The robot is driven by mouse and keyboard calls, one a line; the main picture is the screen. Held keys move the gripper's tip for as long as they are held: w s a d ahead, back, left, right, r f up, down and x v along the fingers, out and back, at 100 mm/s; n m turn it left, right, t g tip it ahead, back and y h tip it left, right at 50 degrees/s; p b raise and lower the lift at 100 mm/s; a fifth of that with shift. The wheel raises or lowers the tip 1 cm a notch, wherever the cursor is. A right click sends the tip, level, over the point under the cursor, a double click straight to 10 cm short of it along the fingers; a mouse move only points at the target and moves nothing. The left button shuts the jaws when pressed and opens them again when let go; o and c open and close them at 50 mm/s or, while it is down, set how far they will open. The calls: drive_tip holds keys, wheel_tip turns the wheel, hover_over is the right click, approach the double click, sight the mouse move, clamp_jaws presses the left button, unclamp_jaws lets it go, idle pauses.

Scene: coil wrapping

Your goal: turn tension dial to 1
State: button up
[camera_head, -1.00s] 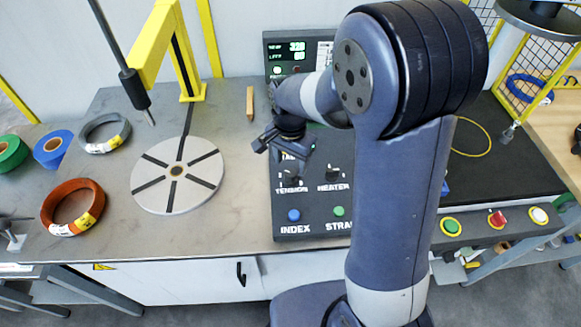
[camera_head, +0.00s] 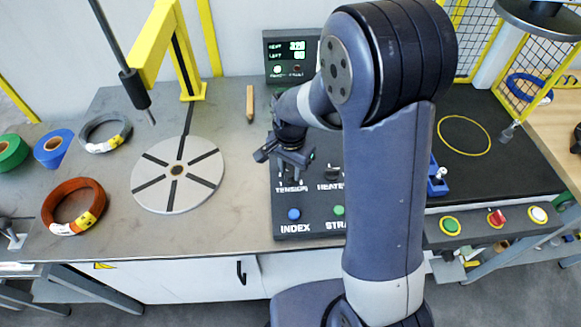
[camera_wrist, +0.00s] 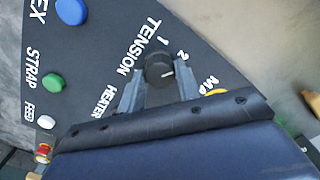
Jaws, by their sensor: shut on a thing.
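The tension dial (camera_wrist: 159,68) is a round black knob on the dark control panel (camera_wrist: 95,62). In the wrist view it sits between the two fingers of my gripper (camera_wrist: 158,78), which is shut on it. In the head view my gripper (camera_head: 292,172) is over the panel just above the TENSION label (camera_head: 292,189), and hides the dial.
The heater knob (camera_head: 333,174) is close to the right of my gripper. The blue INDEX button (camera_head: 294,214) and green STRAP button (camera_head: 339,210) are in front. A lit display (camera_head: 289,52) stands behind. The round turntable (camera_head: 150,190) is to the left.

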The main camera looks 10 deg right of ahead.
drive_tip(key=shift+c, duration=1.3)
drive_tip(key=shift+n, duration=0.3)
drive_tip(key=n+b, duration=0.1)
drive_tip(key=n, duration=0.3)
drive_tip(key=shift+n, duration=0.3)
drive_tip(key=n+b, duration=0.1)
drive_tip(key=n, duration=0.5)
drive_tip(key=shift+n, duration=0.4)
drive_tip(key=o, duration=1)
drive_tip(key=shift+c, duration=0.2)
